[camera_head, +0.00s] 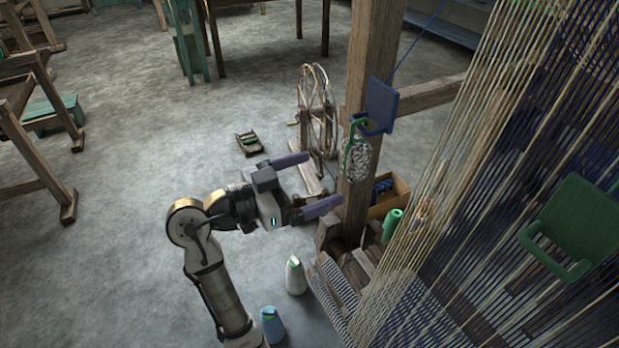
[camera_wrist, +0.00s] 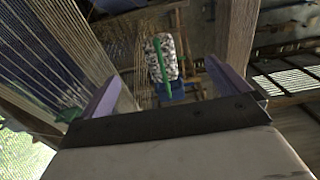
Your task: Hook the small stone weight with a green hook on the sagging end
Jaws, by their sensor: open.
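The small speckled grey stone weight (camera_head: 357,163) with its green hook (camera_head: 348,145) hangs upright at a blue bracket (camera_head: 381,106) on the wooden post. In the wrist view the stone (camera_wrist: 157,66) lies beyond and between my fingers, with the green hook (camera_wrist: 162,68) across it and the blue bracket (camera_wrist: 171,90) beside it. My gripper (camera_head: 306,184) is open and empty, left of the stone and apart from it. A green plate with a loop (camera_head: 575,228) is in front of the warp threads at right. I cannot tell which part is the sagging end.
The wooden post (camera_head: 367,60) stands right of my gripper, with slanting warp threads (camera_head: 480,150) beyond. A spinning wheel (camera_head: 315,110) stands behind. A cardboard box (camera_head: 396,194), green spool (camera_head: 391,226) and white cone (camera_head: 295,277) are low down.

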